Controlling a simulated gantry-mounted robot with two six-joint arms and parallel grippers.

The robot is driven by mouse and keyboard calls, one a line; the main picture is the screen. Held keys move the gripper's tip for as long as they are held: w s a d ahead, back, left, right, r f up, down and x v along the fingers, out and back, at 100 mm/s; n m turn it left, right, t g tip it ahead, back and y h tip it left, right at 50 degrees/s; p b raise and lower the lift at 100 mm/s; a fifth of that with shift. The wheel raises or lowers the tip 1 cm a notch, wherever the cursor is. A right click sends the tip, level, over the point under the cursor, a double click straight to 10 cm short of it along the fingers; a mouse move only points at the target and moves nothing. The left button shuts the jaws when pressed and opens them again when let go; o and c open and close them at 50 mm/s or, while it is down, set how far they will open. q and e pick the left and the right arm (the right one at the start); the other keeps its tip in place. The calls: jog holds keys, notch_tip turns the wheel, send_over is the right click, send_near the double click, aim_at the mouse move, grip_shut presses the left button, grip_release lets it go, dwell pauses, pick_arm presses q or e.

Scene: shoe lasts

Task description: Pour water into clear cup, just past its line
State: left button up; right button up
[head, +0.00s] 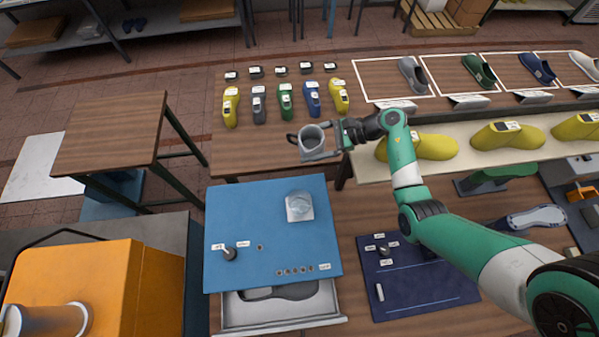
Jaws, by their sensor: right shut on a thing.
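A clear cup (299,206) stands on the blue top (240,205) of the drawer unit, near its right side. Its line and any water in it are too small to make out. My right gripper (328,140) is shut on a grey jug (312,136) with a dark handle on its left. The jug is held behind the clear cup in the picture, apart from it, and looks about upright. I cannot tell how much water is inside. My left gripper is not in view.
The blue top also carries a small dark knob (229,254) with labels. An open drawer (280,310) sticks out below. Several coloured shoe lasts (285,100) stand on the back table. An orange machine (110,285) is at the lower left. A dark blue mat (425,290) lies to the right.

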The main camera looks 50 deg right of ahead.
jog(key=shift+s+a+f+n+h, duration=0.15)
jog(key=shift+a+f+n+h, duration=0.25)
jog(key=shift+f+n+h, duration=0.15)
jog(key=shift+s+a+f+n+h, duration=0.15)
jog(key=shift+a+f+n+h, duration=0.25)
jog(key=shift+f, duration=0.25)
jog(key=shift+s+a+f+n+t+h+b, duration=0.15)
jog(key=shift+f+n+t+h+b, duration=0.25)
jog(key=shift+f+n+h+b, duration=0.6)
jog(key=shift+s+a+f+n+t+h+b, duration=0.1)
jog(key=shift+a+f+n+t+h+b, duration=0.4)
jog(key=shift+f+b, duration=0.75)
jog(key=shift+d+f+n+h, duration=0.1)
jog(key=shift+d+n+h, duration=0.15)
jog(key=shift+f+b, duration=0.15)
jog(key=shift+b, duration=0.25)
jog(key=shift+w+n+b, duration=0.1)
jog(key=shift+n+b, duration=0.2)
jog(key=shift+b, duration=0.05)
